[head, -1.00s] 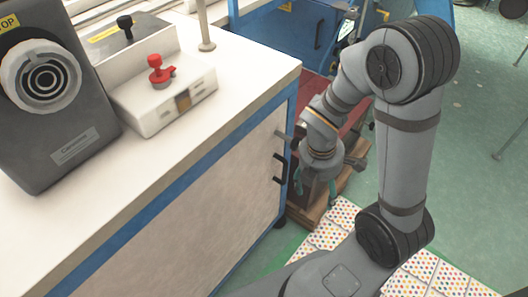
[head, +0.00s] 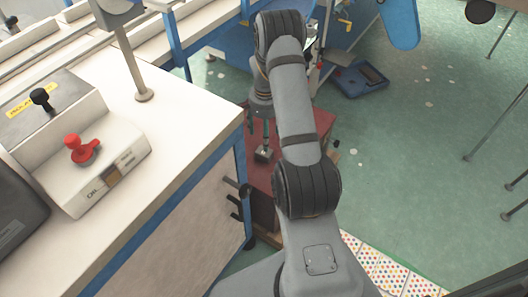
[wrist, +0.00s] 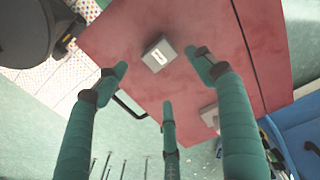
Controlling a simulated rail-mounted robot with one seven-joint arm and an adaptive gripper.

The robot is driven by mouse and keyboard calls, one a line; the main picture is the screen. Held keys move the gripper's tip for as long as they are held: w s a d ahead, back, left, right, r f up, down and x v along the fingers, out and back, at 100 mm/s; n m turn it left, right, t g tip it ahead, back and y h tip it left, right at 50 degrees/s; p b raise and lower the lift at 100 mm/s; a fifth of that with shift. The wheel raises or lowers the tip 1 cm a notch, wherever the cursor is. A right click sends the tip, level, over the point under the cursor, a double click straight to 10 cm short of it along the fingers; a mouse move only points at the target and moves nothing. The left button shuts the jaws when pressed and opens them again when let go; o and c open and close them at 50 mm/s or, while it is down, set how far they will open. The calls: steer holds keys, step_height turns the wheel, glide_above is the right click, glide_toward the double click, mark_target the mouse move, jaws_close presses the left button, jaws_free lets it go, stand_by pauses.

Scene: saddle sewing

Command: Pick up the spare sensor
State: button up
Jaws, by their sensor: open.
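A small grey box with a white label, which looks like the spare sensor (wrist: 158,54), lies on a red surface (wrist: 120,35) in the wrist view. In the head view a small box (head: 263,155) shows on the red top (head: 318,122), just below my gripper (head: 266,132). In the wrist view my gripper (wrist: 163,85) has its three green fingers spread apart. The box appears between and beyond the fingertips, with nothing gripped. A second pale object (wrist: 210,115) lies partly hidden behind the right finger.
A white-topped cabinet (head: 185,120) with a red-knobbed box (head: 110,165) stands on the left. A blue tray (head: 360,82) lies on the green floor at the back right. Open floor (head: 410,150) lies right of my arm.

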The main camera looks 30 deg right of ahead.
mark_target(264, 154)
step_height(264, 154, down, 5)
steer(key=shift+w+r+b, duration=0.1)
steer(key=shift+b, duration=0.25)
steer(key=shift+a+f+b, duration=0.15)
steer(key=shift+f+b, duration=0.25)
steer(key=shift+f, duration=2.25)
steer(key=shift+c, duration=0.9)
steer(key=c, duration=1.1)
steer(key=shift+c, duration=0.6)
